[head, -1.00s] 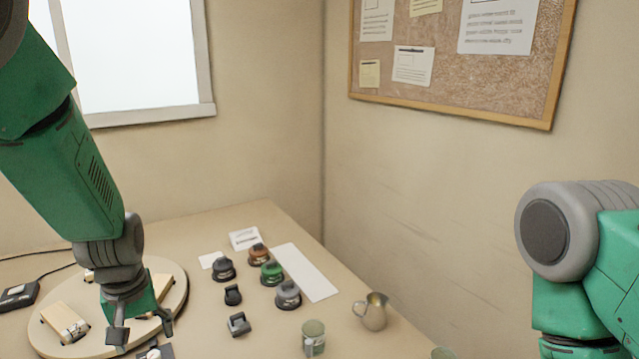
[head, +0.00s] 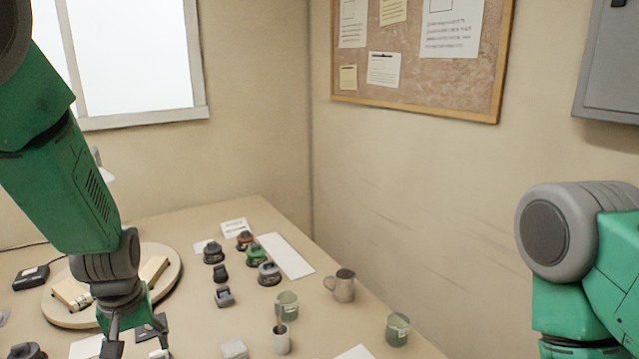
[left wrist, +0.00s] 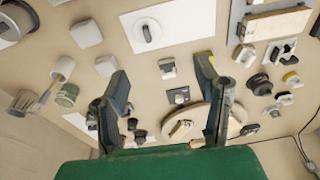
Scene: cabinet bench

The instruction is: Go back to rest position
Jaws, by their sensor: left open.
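My left gripper (head: 135,335) hangs over the bench at the lower left of the head view, pointing down. In the left wrist view its two fingers (left wrist: 165,110) are spread apart with nothing between them. Behind it lies a round wooden board (head: 62,315) with wooden blocks on it; the board also shows in the left wrist view (left wrist: 233,128). My right arm stands at the right edge of the head view, and its gripper is out of view.
Several dark, green and brown knobs (head: 214,252) stand mid-bench beside a white strip (head: 290,258). A grey wall box (head: 612,65) hangs at the upper right.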

